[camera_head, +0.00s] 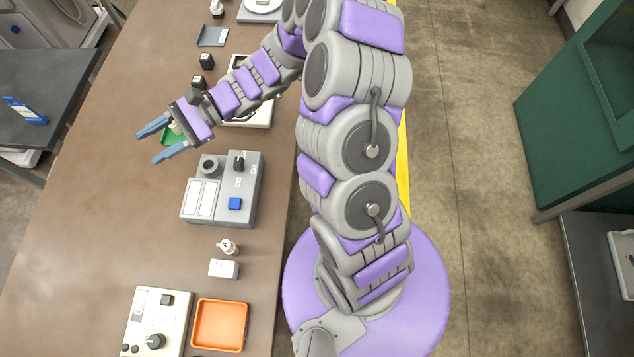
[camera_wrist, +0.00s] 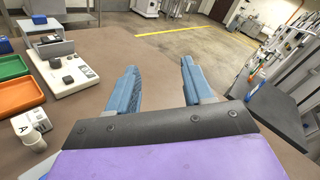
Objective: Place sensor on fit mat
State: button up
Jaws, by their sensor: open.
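My gripper (camera_head: 148,147) is open and empty over the left part of the brown table. Its two blue fingers spread in the wrist view (camera_wrist: 158,66), with only table and floor seen between them. I cannot tell for certain which item is the sensor. A small black block (camera_head: 207,60) stands on the table beyond my gripper in the head view. No fit mat can be told for certain; a flat grey-blue holder (camera_head: 212,37) lies near that block.
A grey device with a blue button (camera_head: 235,203) stands near my gripper. A small white bottle (camera_head: 228,247), a white box (camera_head: 223,268), an orange tray (camera_head: 220,325) and a white knobbed device (camera_head: 155,320) are nearer the bottom. The table's left side (camera_head: 90,210) is clear.

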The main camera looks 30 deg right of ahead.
jog(key=s+d+r+n+g+h, duration=0.2)
jog(key=s+n+h, duration=0.25)
jog(key=s, duration=0.55)
jog(key=s+d+r+n+g+h, duration=0.25)
jog(key=s+n+h, duration=0.2)
jog(key=s, duration=0.45)
jog(key=s+d+n+t+h, duration=0.1)
jog(key=s+d+h, duration=0.3)
jog(key=d, duration=0.4)
jog(key=s+d+n+t+h, duration=0.2)
jog(key=s+d+h, duration=0.2)
jog(key=d, duration=0.4)
jog(key=shift+s+d+r, duration=0.3)
jog(key=shift+s+d, duration=0.1)
jog(key=shift+s, duration=0.45)
